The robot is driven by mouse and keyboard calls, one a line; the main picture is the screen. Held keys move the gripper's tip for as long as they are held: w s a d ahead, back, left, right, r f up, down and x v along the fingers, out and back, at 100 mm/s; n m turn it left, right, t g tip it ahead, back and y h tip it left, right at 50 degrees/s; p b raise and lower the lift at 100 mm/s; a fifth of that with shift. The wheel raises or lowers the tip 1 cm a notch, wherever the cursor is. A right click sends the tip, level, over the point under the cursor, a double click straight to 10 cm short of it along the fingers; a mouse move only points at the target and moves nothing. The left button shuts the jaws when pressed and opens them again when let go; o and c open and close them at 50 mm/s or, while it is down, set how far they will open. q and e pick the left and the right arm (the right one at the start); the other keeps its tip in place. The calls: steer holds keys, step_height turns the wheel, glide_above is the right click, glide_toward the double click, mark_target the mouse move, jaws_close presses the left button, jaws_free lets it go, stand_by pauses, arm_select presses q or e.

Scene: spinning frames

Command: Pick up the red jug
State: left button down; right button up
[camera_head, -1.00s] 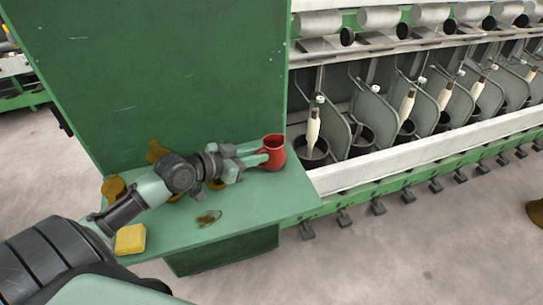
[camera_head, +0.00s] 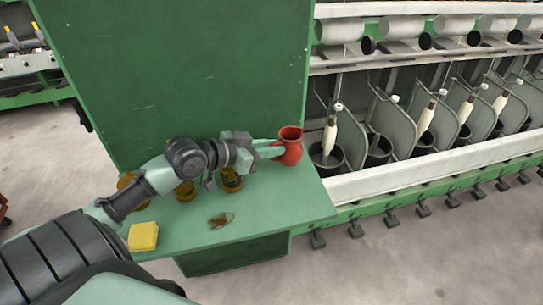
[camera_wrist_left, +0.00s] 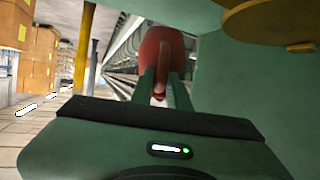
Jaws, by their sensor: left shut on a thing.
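The red jug (camera_head: 290,147) is at the right end of the green shelf, near the spinning frame's end panel. My left gripper (camera_head: 277,152) reaches it from the left, with its fingers shut on the jug's near side. In the left wrist view the red jug (camera_wrist_left: 161,55) shows between the two green fingers of my left gripper (camera_wrist_left: 165,88), which close on its handle. Whether its base touches the shelf is hard to tell. My right gripper is not in view.
The tall green panel (camera_head: 190,70) stands behind. Spindles and pots (camera_head: 327,157) line the right.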

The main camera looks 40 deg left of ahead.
arm_select(q)
step_height(320, 180, up, 16)
steer(key=b, duration=0.2)
steer(key=shift+f, duration=0.25)
stand_by(0.4)
